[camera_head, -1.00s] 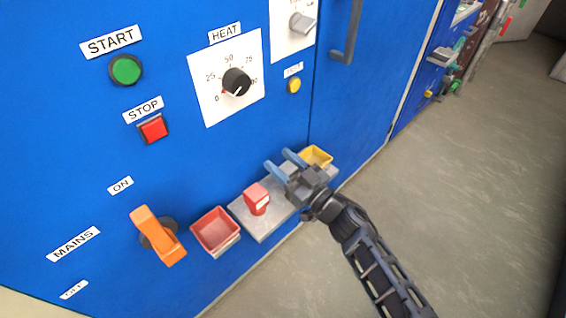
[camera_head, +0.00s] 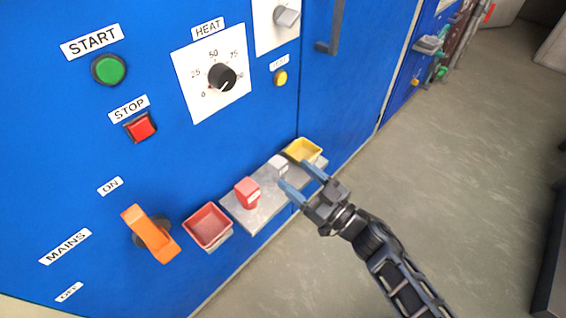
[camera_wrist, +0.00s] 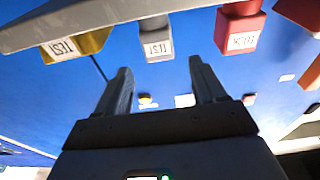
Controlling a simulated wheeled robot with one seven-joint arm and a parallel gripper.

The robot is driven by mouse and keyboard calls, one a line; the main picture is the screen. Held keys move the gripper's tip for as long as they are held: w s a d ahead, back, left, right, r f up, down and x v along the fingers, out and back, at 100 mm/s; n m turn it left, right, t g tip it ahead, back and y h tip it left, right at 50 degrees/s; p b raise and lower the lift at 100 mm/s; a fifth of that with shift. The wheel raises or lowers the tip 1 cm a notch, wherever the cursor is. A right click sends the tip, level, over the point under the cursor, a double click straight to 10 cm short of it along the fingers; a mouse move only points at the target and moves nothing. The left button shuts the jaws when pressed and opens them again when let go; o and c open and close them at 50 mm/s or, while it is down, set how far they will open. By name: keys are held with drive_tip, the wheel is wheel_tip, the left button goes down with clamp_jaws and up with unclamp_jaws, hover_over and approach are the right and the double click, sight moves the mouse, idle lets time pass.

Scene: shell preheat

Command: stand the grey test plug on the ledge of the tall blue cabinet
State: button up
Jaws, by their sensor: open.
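The small grey test plug (camera_head: 279,163) stands on the grey ledge (camera_head: 257,215) of the tall blue cabinet (camera_head: 60,140), between a red block and a yellow tray. In the wrist view, which looks upside down, the plug (camera_wrist: 157,45) shows a white label reading TEST and rests against the ledge (camera_wrist: 100,18). My gripper (camera_head: 297,176) is open and empty, in front of the ledge, fingers pointing toward the plug. In the wrist view the plug lies beyond the gap between the fingertips (camera_wrist: 160,68), and I see no contact.
The red block (camera_head: 246,193) with a label stands left of the plug. The yellow tray (camera_head: 303,150) is at the ledge's right end, a red tray (camera_head: 208,227) at its left. An orange mains handle (camera_head: 150,235) sticks out further left. The floor (camera_head: 460,180) to the right is clear.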

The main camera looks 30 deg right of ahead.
drive_tip(key=shift+v, duration=1.8)
drive_tip(key=s+a+r+m+g+h, duration=0.1)
drive_tip(key=s+r, duration=0.4)
drive_tip(key=s, duration=0.5)
drive_tip(key=s+a+r+m+g+h, duration=0.1)
drive_tip(key=s+r+h, duration=0.2)
drive_tip(key=s, duration=0.7)
drive_tip(key=s+a+r+m+g+h, duration=0.1)
drive_tip(key=s+r+g+h, duration=0.1)
drive_tip(key=s+r, duration=0.5)
drive_tip(key=s, duration=0.4)
drive_tip(key=shift+m, duration=0.3)
drive_tip(key=shift+r, duration=0.1)
